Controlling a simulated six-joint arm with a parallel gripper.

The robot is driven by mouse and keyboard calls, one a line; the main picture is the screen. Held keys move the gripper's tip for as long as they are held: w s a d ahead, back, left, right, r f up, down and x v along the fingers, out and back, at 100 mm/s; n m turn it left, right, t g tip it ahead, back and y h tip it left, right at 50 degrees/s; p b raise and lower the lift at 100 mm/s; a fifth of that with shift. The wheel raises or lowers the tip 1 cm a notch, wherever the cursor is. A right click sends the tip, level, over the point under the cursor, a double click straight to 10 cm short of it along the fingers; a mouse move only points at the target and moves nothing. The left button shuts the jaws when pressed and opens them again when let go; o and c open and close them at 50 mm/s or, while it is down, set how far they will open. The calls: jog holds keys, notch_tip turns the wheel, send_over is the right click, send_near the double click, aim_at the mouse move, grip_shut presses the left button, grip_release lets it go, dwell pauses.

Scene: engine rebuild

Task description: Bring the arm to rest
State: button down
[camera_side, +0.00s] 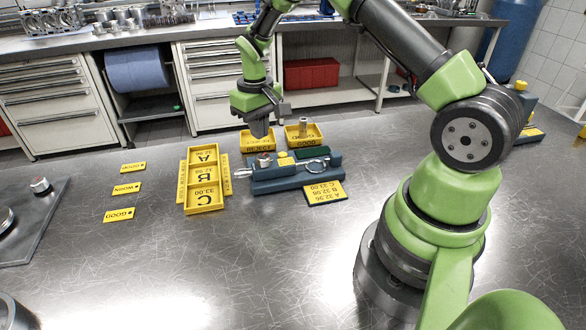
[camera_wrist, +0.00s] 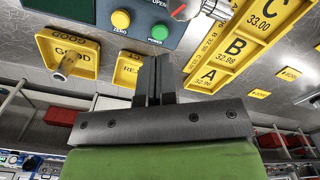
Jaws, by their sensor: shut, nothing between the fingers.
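My gripper (camera_side: 259,127) hangs above the steel bench, over the rear of the yellow bin by the gauge station. In the wrist view its two dark fingers (camera_wrist: 154,66) are together with nothing between them. The arm is raised and bent, and the gripper points down. In the side view it hides part of the middle yellow bin (camera_side: 258,146). Whether the fingertips touch that bin cannot be told from the side view, but the wrist view shows the fingers clear of objects.
A blue-grey gauge station (camera_side: 290,177) with buttons stands in front. A yellow GOOD bin (camera_wrist: 84,68) holds a small metal cylinder (camera_wrist: 64,66). A yellow A/B/C tray (camera_side: 204,180) stands to the left. Yellow label cards (camera_side: 127,188) lie farther left. The front of the bench is mostly clear.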

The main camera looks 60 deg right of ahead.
jog(key=s+a+r+t, duration=0.2)
jog(key=s+a+r, duration=0.1)
jog(key=r, duration=0.6)
jog(key=s+a+r+t, duration=0.2)
jog(key=s+a+r, duration=0.2)
jog(key=r, duration=0.5)
jog(key=s+a+r+t+y, duration=0.1)
jog(key=s+a+r, duration=0.1)
jog(key=s, duration=0.5)
jog(key=s+a+r+m+t+y, duration=0.1)
jog(key=s+a+r+t, duration=0.1)
jog(key=s, duration=0.6)
jog(key=shift+a+r, duration=0.2)
jog(key=shift+a, duration=0.45)
jog(key=shift+s, duration=0.1)
